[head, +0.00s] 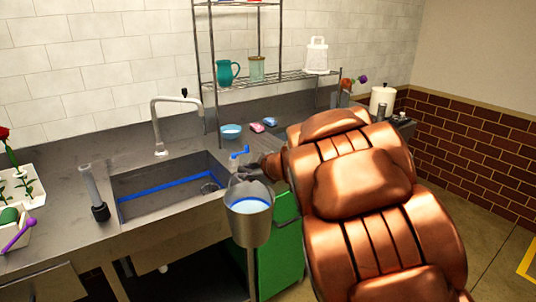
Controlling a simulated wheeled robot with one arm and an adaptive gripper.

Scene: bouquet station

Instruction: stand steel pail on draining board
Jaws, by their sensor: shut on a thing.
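The steel pail (250,230) is a tapered grey bucket with a pale blue and white inside showing at its open top. It looks upright, in front of the right end of the sink (165,185). My gripper (252,172) is shut at the pail's top, on its handle or rim; the exact grip is hard to see. The pail appears held in the air, in front of the counter's front edge. I cannot make out a distinct draining board; grey worktop (62,200) lies left of the sink, and my copper arm hides much on the right.
A tap (160,145) arches over the sink. A white flower tray (28,185) sits at far left. A green cabinet (282,260) is below.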

